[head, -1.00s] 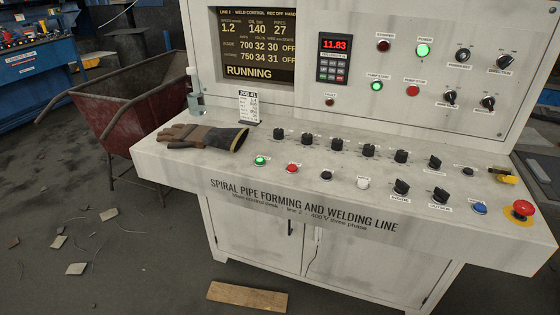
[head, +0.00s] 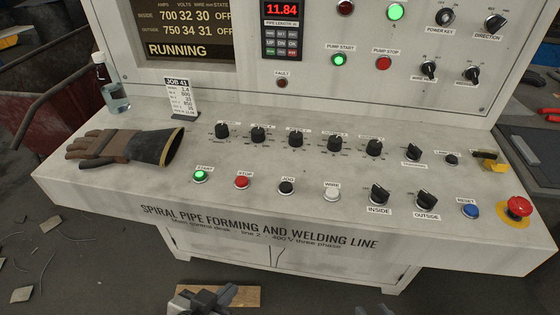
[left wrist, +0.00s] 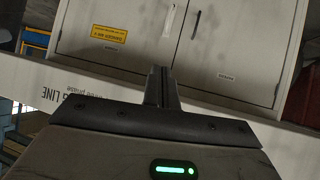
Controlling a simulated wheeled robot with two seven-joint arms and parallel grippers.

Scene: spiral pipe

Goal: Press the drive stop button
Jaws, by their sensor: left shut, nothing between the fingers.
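The red stop button (head: 242,182), labelled STOP, sits in the front row of the sloping desk. It is just right of the lit green start button (head: 200,176). My left gripper (head: 212,298) shows at the bottom of the head view, in front of and below the desk edge, apart from the button. In the left wrist view its fingers (left wrist: 162,88) are together and empty, with cabinet doors beyond. Only a small dark piece of my right gripper (head: 373,311) shows at the bottom edge; its fingers cannot be made out. The screen (head: 185,30) reads RUNNING.
A work glove (head: 125,147), a bottle (head: 115,97) and a job card (head: 181,98) lie or stand at the desk's left. Black jog (head: 286,187) and white wire (head: 332,191) buttons are right of stop. A red emergency mushroom button (head: 519,207) is far right.

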